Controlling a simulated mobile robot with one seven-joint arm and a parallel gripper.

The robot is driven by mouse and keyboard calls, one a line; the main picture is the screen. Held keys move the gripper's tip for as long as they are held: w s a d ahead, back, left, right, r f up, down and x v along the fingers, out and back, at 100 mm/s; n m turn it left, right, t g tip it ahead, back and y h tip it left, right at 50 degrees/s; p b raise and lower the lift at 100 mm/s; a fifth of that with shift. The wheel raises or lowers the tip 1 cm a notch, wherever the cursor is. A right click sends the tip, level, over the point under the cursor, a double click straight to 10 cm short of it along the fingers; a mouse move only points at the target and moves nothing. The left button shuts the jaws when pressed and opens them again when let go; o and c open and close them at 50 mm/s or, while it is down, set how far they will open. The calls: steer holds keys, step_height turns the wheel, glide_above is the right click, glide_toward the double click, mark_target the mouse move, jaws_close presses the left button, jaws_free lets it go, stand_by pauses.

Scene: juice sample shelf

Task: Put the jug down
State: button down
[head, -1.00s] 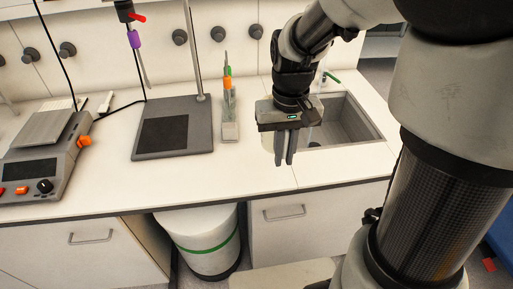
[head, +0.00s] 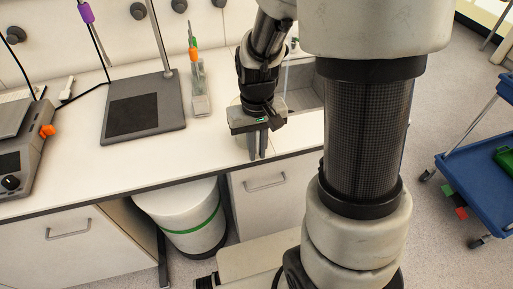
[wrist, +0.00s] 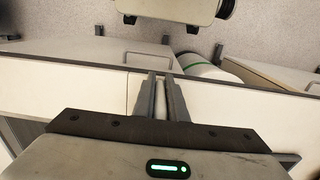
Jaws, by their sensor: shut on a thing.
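My gripper (head: 258,157) hangs fingers down over the front part of the white counter, just left of the sink. Its two grey fingers are close together. In the wrist view the fingers (wrist: 161,80) are nearly parallel, with a narrow pale strip, seemingly part of the jug (wrist: 160,104), between them. The jug's body is not clearly seen; it is mostly hidden behind the gripper against the white counter. I cannot tell whether it touches the counter.
The white counter (head: 130,166) is bare in front of the stand with a dark base plate (head: 143,106). A rack with green and orange tools (head: 198,85) stands behind, left of the sink (head: 303,97). A balance (head: 15,165) is at far left. A blue trolley (head: 480,185) stands right.

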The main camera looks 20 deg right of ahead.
steer(key=shift+f, duration=0.1)
steer(key=c, duration=2.2)
jaws_free()
steer(key=shift+f, duration=0.1)
steer(key=o, duration=0.4)
step_height(320, 180, up, 12)
steer(key=shift+r+p, duration=0.1)
steer(key=shift+p, duration=0.9)
steer(key=s+r+t, duration=0.5)
steer(key=s+r, duration=0.5)
steer(key=r, duration=0.1)
steer(key=shift+s+t, duration=0.3)
steer(key=shift+s, duration=0.05)
